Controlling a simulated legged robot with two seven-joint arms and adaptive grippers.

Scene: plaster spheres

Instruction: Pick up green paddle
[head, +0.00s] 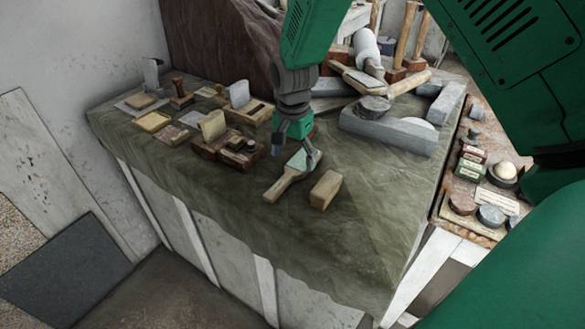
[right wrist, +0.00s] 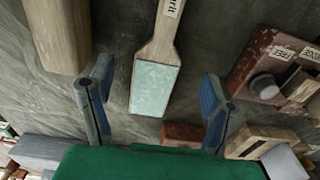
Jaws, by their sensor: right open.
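The green paddle (head: 284,184) lies on the cloth-covered table near its front edge, with a pale green face and a wooden handle pointing toward the front left. In the right wrist view the paddle (right wrist: 155,86) has its handle at the top, with a label ending in "rit". My right gripper (head: 296,145) is just above and behind the pale face. In the right wrist view my right gripper (right wrist: 157,75) is open, one finger on each side of the face with gaps. It holds nothing. My left gripper is not in view.
A wooden block (head: 325,189) lies right of the paddle; it also shows in the right wrist view (right wrist: 58,32). A brown wooden tray (head: 207,147) with small items stands to the left. Grey stone blocks (head: 388,131) and mallets lie behind right. The front cloth is clear.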

